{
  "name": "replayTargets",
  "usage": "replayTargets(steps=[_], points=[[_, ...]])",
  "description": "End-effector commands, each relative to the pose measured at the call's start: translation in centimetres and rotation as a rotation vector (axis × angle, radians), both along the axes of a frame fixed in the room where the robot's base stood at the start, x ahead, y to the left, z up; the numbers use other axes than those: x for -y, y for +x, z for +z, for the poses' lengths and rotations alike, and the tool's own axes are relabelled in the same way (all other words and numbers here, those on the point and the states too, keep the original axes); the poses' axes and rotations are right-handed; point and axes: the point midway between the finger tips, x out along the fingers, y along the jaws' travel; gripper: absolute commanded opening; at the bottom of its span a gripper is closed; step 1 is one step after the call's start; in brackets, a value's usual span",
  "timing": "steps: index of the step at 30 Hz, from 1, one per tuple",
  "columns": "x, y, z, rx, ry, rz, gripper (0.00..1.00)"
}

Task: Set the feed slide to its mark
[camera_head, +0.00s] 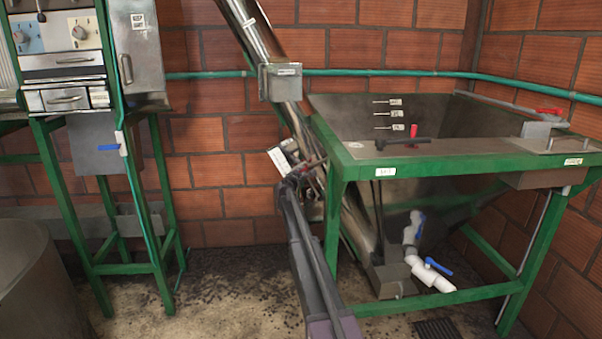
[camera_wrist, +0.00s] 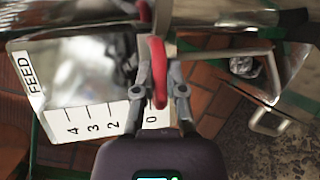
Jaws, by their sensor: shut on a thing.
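My gripper (camera_wrist: 159,70) is shut on a red handle (camera_wrist: 158,88) in the middle of the wrist view. A metal plate labelled FEED (camera_wrist: 28,74) lies to the left of the fingers. Its white scale (camera_wrist: 80,123) shows 4, 3, 2 and 0; the place of 1 is hidden behind a finger. The handle crosses the scale's low end, close to 0, but its exact reading and any set mark cannot be told. In the head view my gripper (camera_head: 303,172) is at the pale plate (camera_head: 278,158) on the slanted metal tube, left of the green-framed hopper.
The green-framed hopper (camera_head: 400,156) stands right of my arm, with a black-knobbed lever (camera_head: 400,142) and red handles on top. White pipes with blue valve handles (camera_head: 437,267) sit beneath. A green-framed control cabinet (camera_head: 75,60) stands left.

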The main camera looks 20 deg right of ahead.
Motion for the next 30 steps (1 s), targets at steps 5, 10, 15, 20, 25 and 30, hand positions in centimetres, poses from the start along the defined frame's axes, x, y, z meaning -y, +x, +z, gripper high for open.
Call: replayTargets(steps=[5,10,15,20,25,30], points=[[-0.6,0.3,1.6,0.0,-0.002,0.002,0.0],[-0.9,0.4,1.9,-0.001,-0.003,0.001,0.0],[-0.9,0.5,1.8,-0.001,-0.003,0.002,0.0],[-0.9,0.5,1.8,0.0,-0.002,0.002,0.39],[-0.9,0.4,1.8,0.0,-0.002,0.002,0.51],[-0.9,0.4,1.8,0.0,-0.002,0.002,0.51]])
